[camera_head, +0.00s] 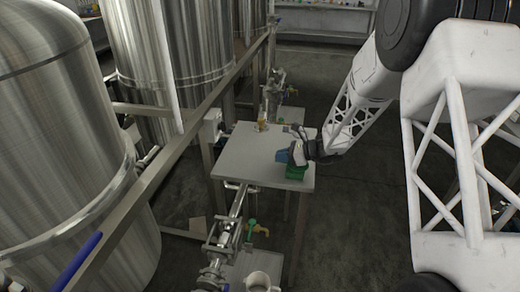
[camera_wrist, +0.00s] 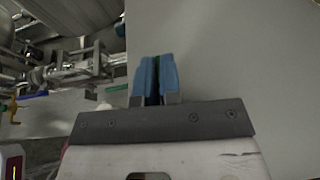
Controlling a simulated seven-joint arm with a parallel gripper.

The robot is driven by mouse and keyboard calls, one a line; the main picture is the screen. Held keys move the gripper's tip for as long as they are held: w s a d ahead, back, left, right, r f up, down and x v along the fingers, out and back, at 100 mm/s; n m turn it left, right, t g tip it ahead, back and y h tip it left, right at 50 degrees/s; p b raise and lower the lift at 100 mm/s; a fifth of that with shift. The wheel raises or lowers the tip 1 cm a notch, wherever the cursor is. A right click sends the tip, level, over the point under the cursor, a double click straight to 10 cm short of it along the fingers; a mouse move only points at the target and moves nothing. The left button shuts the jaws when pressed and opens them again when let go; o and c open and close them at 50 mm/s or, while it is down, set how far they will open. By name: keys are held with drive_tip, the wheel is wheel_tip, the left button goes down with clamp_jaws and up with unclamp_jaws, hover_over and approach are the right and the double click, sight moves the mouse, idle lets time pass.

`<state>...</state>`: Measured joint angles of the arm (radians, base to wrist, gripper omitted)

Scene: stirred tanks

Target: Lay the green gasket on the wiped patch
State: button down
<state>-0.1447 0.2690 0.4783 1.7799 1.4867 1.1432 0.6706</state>
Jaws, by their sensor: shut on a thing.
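My gripper (camera_wrist: 154,72) has blue fingers and is shut, with a thin dark green sliver between them. The sliver is mostly hidden, and I take it for the edge of the green gasket (camera_wrist: 156,64). In the head view my gripper (camera_head: 283,156) is over the right front part of the grey table (camera_head: 248,158). A green thing (camera_head: 296,173) shows just below it at the table's right edge; I cannot tell whether it is part of what I hold. I cannot make out a distinct wiped patch on the tabletop.
A small yellowish bottle (camera_head: 262,118) stands at the table's back edge. Steel tanks (camera_head: 55,140) and a rail run along the left. Pipes and valves (camera_head: 235,235) lie in front of and below the table. The table's left and middle are clear.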

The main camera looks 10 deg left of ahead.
drive_tip(key=shift+n+g, duration=0.3)
drive_tip(key=shift+g, duration=0.1)
drive_tip(key=a, duration=1)
drive_tip(key=shift+w+a+r, duration=0.1)
drive_tip(key=shift+a, duration=0.25)
hover_over(246, 146)
drive_tip(key=shift+w+f, duration=0.1)
drive_tip(key=shift+f, duration=0.65)
drive_tip(key=shift+f, duration=0.1)
drive_tip(key=shift+f, duration=1.65)
drive_tip(key=shift+f, duration=0.15)
